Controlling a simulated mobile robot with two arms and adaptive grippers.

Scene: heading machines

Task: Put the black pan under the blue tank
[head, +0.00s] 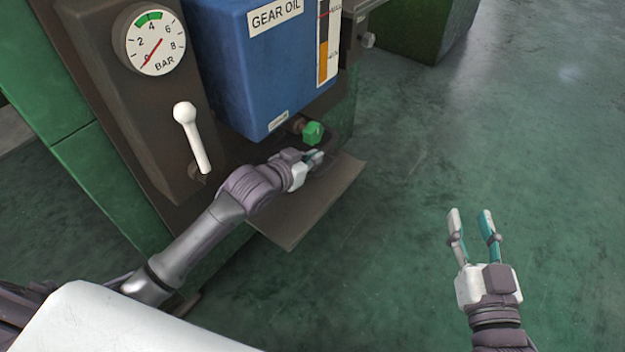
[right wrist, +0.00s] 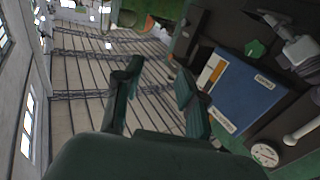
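The blue tank (head: 262,75), labelled GEAR OIL, hangs on the front of the machine at the upper middle of the head view. It also shows in the right wrist view (right wrist: 243,92). A green valve knob (head: 313,132) sits below it. My left gripper (head: 316,158) is just below the knob, above a flat dark ledge; its finger gap is too small to judge. I cannot make out the black pan clearly in either view. My right gripper (head: 471,212) is open and empty, over the floor to the right. Its spread fingers also show in the right wrist view (right wrist: 158,75).
The flat dark ledge (head: 285,222) juts out from the machine under the tank. A white-knobbed lever (head: 192,135) and a pressure gauge (head: 155,40) are left of the tank. A green machine part (head: 425,30) stands behind. The green floor (head: 400,260) on the right is clear.

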